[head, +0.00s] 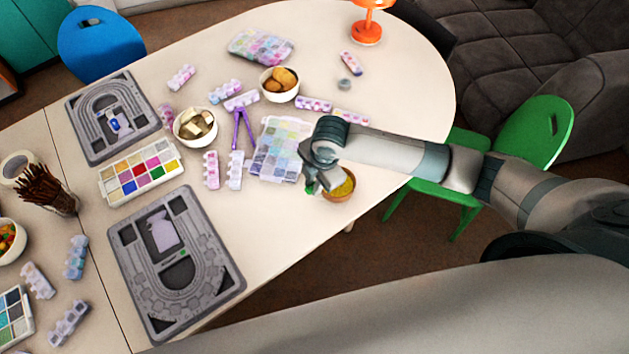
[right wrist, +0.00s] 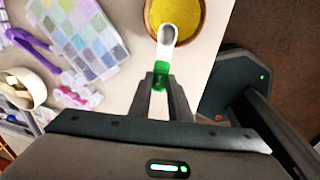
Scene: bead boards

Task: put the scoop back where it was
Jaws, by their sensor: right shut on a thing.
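My right gripper (head: 312,186) is at the right edge of the table, beside a brown bowl (head: 350,193) of yellow grains. In the right wrist view, the right gripper (right wrist: 164,92) is shut on the green handle of the scoop (right wrist: 168,36). The scoop's pale grey head points away from the fingers and overlaps the near part of the bowl (right wrist: 203,24). I cannot tell whether the scoop touches the yellow grains (right wrist: 178,10). In the head view the scoop is mostly hidden by my gripper. My left gripper is not in view.
A bead box with pastel compartments (head: 283,150) lies just left of my gripper. Purple pliers (head: 240,128), bead strips and two bowls stand farther left and back. Two grey bead boards (head: 125,247) (head: 76,130) lie on the left. A green chair (head: 545,135) stands beyond the table edge.

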